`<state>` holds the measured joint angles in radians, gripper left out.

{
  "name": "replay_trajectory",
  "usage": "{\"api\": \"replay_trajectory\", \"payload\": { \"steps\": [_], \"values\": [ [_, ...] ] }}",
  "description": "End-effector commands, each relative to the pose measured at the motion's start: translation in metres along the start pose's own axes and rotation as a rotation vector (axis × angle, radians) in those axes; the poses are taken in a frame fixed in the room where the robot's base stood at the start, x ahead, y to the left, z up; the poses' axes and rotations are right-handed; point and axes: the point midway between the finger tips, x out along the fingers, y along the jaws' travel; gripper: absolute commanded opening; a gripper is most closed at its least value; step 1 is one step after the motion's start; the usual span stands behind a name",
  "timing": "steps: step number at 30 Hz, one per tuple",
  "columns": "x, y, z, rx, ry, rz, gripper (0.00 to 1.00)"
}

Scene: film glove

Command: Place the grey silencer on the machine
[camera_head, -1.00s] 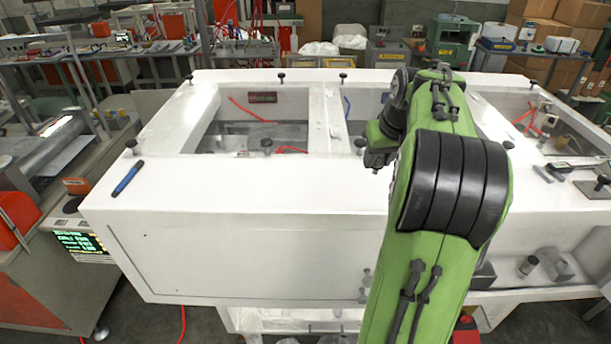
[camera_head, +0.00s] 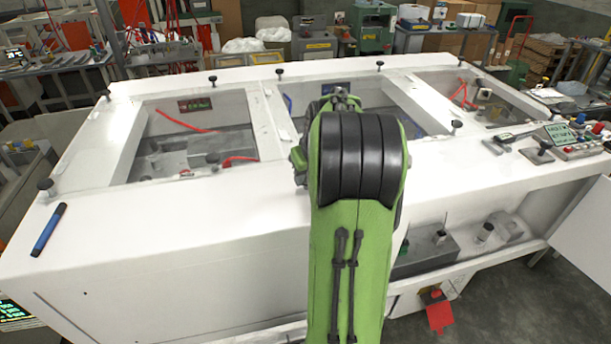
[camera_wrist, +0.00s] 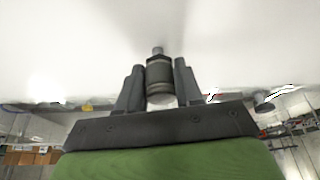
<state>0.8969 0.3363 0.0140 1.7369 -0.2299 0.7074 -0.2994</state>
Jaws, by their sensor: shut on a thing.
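The machine (camera_head: 150,235) is a long white housing with window openings in its top. In the wrist view, my gripper (camera_wrist: 158,66) is shut on the grey silencer (camera_wrist: 158,78), a short dark grey cylinder with a narrow metal stub at its far end. A finger is on each side of it. A blank white surface (camera_wrist: 60,50) fills the upper part of that view; I cannot tell whether the silencer touches it. In the head view my own green arm reaches over the machine's front and hides my gripper and the silencer.
A blue marker (camera_head: 48,230) lies on the top at left. Black knobs, such as one at the left corner (camera_head: 45,187), stand along the top. A control panel (camera_head: 575,140) is at right.

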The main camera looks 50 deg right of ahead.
Motion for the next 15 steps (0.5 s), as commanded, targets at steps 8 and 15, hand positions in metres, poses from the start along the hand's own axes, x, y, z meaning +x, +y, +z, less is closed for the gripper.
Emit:
{"api": "replay_trajectory", "payload": {
  "steps": [8, 15],
  "values": [
    [0.0019, 0.0004, 0.0007, 0.000, 0.001, 0.001, 0.04],
    [0.0023, 0.0003, 0.0010, 0.001, 0.001, 0.001, 0.61]
  ]
}}
